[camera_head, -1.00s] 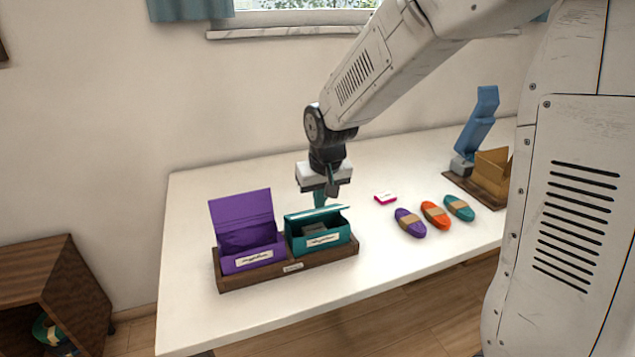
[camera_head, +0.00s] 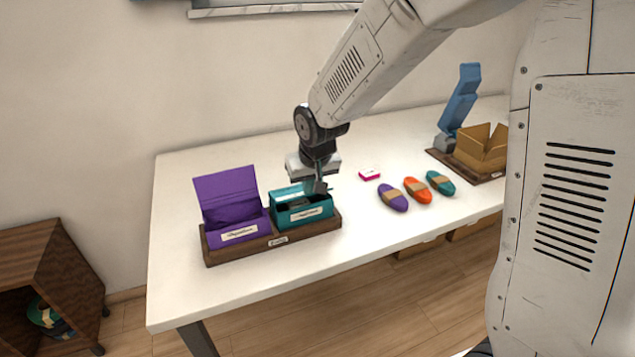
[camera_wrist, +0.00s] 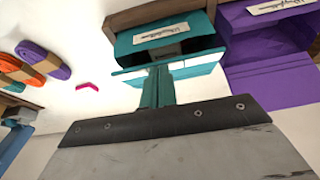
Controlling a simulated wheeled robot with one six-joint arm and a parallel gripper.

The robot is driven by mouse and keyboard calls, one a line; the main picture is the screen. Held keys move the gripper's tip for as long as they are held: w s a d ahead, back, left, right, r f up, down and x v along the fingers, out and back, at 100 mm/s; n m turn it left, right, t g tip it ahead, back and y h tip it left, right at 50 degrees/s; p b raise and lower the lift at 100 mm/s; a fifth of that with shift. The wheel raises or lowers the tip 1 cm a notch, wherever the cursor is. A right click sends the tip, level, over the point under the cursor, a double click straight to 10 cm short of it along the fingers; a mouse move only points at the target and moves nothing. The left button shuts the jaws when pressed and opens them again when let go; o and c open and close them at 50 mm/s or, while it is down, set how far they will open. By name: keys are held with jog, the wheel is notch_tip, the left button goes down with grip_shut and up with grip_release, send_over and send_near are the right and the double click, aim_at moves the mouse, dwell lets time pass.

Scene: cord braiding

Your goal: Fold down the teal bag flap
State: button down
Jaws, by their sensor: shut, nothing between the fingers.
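The teal bag (camera_head: 310,221) stands in the right part of a wooden holder. Its front label faces the table's front edge, and the opening shows dark with something grey inside. Its teal flap (camera_head: 287,192) is raised at the back, partly hidden by my gripper. In the wrist view, the flap (camera_wrist: 199,67) has a pale edge and stands off the opening. My gripper (camera_head: 319,188) is shut and empty, pointing down at the bag's back right. In the wrist view, the teal fingers of my gripper (camera_wrist: 158,72) overlap the flap's middle; I cannot tell whether they touch it.
The purple bag (camera_head: 235,213), its flap up, stands left of the teal bag in the wooden holder (camera_head: 222,256). A cardboard box (camera_head: 481,149) stands far right.

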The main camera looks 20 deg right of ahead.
jog(key=shift+s+a+f, duration=0.25)
jog(key=shift+s+f, duration=0.1)
jog(key=shift+f, duration=0.2)
jog(key=shift+s+a+f, duration=0.2)
jog(key=shift+s+f, duration=0.15)
jog(key=shift+f, duration=0.15)
jog(key=shift+s+f, duration=0.2)
jog(key=shift+f, duration=0.3)
